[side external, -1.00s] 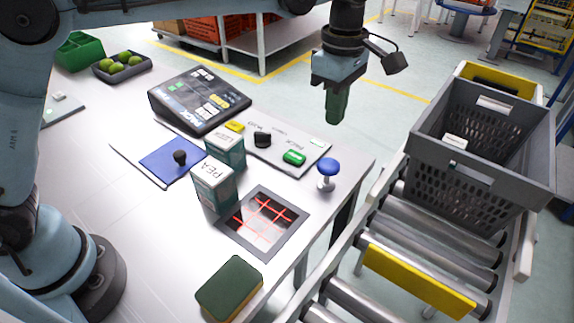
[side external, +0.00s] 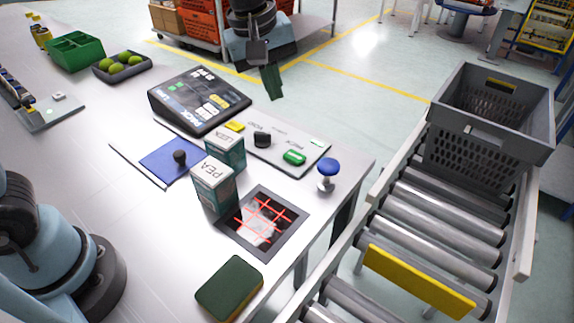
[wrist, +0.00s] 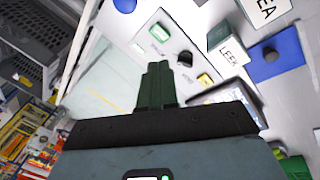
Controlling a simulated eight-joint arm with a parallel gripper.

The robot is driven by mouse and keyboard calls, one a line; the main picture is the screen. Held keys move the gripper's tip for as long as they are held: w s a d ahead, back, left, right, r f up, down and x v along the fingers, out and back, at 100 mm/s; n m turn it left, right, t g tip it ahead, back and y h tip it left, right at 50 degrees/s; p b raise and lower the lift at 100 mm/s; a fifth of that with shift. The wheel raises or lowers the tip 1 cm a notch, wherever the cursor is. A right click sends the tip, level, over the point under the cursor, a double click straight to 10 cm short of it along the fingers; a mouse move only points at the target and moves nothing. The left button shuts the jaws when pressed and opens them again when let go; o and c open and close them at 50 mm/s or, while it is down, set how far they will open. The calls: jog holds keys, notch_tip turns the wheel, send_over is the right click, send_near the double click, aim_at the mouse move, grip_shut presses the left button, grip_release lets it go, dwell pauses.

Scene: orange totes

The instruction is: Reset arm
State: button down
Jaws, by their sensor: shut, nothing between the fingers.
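My gripper (side external: 272,82) hangs in the air past the far edge of the table, above the floor. Its green fingers are together and hold nothing. In the wrist view the shut fingers (wrist: 158,85) point toward the table and the scanner panel. No object touches them. My arm's upper links are mostly out of the side view.
The table holds a PEA box (side external: 214,188), a LEEK box (side external: 226,150), a blue pad (side external: 166,165), a scale console (side external: 199,101), a blue-topped button (side external: 327,172) and a green sponge (side external: 229,288). A grey crate (side external: 476,152) stands on the roller conveyor (side external: 440,225).

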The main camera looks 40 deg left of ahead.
jog(key=s+a+f+m+t, duration=0.4)
jog(key=s+a+f+m, duration=0.2)
jog(key=s+a+m, duration=0.4)
jog(key=shift+s+m+y, duration=0.3)
jog(key=shift+s+m, duration=0.1)
jog(key=shift+s, duration=0.25)
jog(key=shift+a, duration=0.1)
dwell(1.8)
